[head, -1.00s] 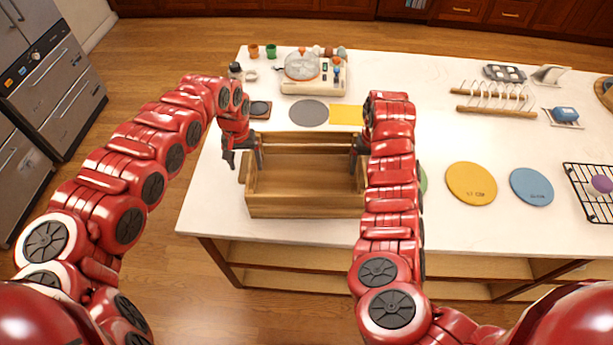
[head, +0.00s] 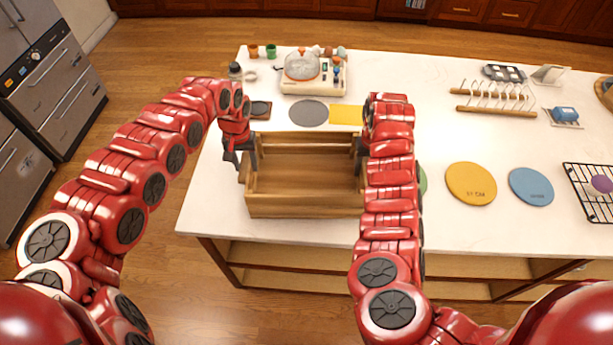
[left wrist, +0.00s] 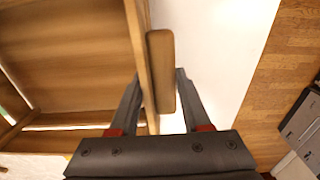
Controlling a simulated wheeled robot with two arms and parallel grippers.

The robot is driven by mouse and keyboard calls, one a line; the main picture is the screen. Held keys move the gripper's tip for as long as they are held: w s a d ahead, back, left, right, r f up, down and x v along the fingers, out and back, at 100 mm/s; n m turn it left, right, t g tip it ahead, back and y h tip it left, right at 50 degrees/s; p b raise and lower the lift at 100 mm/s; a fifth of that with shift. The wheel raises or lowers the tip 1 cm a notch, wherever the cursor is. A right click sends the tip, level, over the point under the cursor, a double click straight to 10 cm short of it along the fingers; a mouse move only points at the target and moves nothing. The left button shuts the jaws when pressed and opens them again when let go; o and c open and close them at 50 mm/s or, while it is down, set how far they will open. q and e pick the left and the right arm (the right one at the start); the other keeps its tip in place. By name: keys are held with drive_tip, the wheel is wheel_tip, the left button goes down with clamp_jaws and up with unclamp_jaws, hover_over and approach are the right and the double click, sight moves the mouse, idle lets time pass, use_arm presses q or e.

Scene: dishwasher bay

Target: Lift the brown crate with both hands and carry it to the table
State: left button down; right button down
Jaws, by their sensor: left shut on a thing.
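The brown wooden crate (head: 305,205) stands on the near left part of the white table (head: 330,232), close to its front edge. It is open at the top and looks empty. My left gripper (head: 245,161) is shut on the crate's left end. In the left wrist view, the fingers (left wrist: 160,75) stand on either side of the end wall and its wooden handle bar (left wrist: 161,72). My right gripper (head: 361,150) is at the crate's right end, mostly hidden behind my right arm. I cannot tell whether its fingers are open or shut.
Behind the crate lie a grey disc (head: 309,112), a yellow mat (head: 346,114) and an appliance (head: 314,84). To the right are an orange disc (head: 470,184), a blue disc (head: 531,187) and a black wire rack (head: 598,203). The table's middle is mostly clear.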

use_arm(q)
drive_tip(key=shift+r, duration=0.1)
use_arm(e)
drive_tip(key=shift+r, duration=0.1)
